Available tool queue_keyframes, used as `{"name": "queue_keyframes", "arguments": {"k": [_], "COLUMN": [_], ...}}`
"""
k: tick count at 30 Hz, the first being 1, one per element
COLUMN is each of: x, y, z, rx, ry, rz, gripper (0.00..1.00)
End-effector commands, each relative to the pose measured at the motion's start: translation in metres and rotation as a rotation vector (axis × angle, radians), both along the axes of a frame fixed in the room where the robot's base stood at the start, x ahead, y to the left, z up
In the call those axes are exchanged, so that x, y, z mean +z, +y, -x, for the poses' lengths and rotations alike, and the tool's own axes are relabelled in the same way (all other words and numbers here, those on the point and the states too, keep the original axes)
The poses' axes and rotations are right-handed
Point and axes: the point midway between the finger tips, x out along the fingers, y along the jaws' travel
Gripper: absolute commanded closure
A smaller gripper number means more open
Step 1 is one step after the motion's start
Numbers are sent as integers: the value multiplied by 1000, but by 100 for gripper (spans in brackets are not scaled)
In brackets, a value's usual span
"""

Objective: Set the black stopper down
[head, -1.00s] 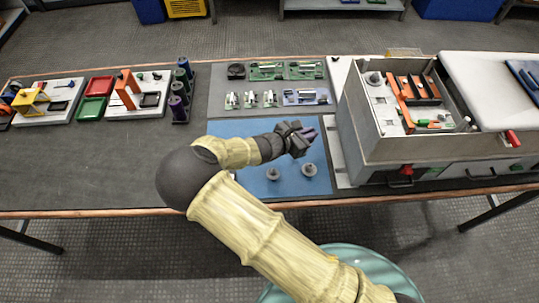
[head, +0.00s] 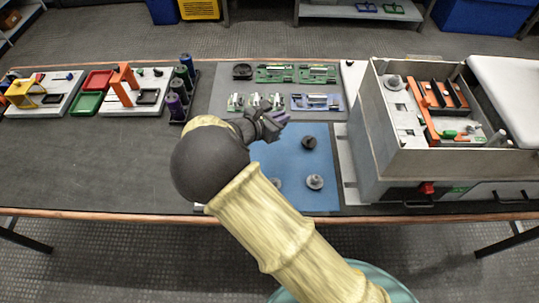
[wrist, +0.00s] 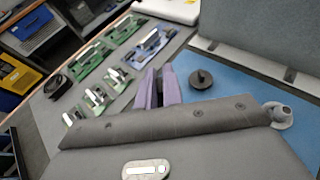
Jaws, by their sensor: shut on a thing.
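The black stopper (head: 309,142) stands on the blue mat (head: 325,160), near its upper part, with its knob up. In the wrist view the black stopper (wrist: 202,79) is just right of my purple fingers, apart from them. My gripper (head: 278,118) is over the mat's upper left edge, left of and behind the stopper. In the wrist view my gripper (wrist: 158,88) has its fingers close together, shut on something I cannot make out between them.
Grey stoppers (head: 314,181) stand nearer the front of the mat; one is partly hidden by my arm. Green circuit boards (head: 275,73) and a violet board (head: 316,102) lie behind. A grey open-topped box (head: 440,163) stands right. Bare mat surrounds the black stopper.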

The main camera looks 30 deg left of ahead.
Motion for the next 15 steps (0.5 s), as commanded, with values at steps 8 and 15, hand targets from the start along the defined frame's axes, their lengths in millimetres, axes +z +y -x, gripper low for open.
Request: {"name": "queue_keyframes", "arguments": {"k": [8,15], "x": [-48,-59], "y": [-1,0], "z": [-1,-1], "rx": [0,-1], "ry": [0,0], "rz": [5,0], "gripper": [100,100]}}
